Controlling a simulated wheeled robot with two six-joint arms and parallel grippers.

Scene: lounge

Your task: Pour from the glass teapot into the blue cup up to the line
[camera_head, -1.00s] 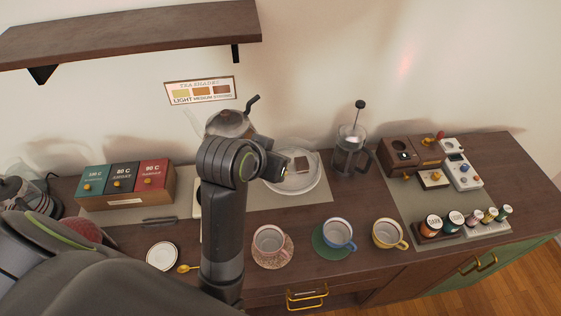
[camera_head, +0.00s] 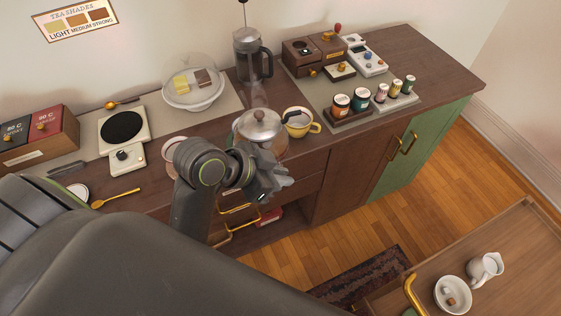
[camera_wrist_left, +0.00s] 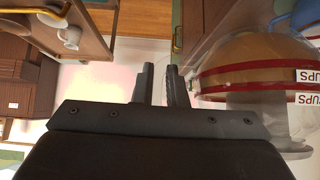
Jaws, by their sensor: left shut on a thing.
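The glass teapot (camera_head: 262,126), with a steel lid, hangs over the cup row at the counter's front edge. My left gripper (camera_head: 268,180) is shut on its handle, though the grip itself is hard to see. The blue cup is hidden, apparently behind the teapot. The yellow cup (camera_head: 298,124) stands just right of it. My right gripper is out of view.
A pale cup (camera_head: 176,150) stands left of the teapot. The French press (camera_head: 250,58) and covered dish (camera_head: 194,90) stand behind. Spice jars (camera_head: 362,100) stand to the right. A wooden cart (camera_head: 515,255) with a bowl (camera_head: 453,293) and white jug (camera_head: 486,268) is at lower right.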

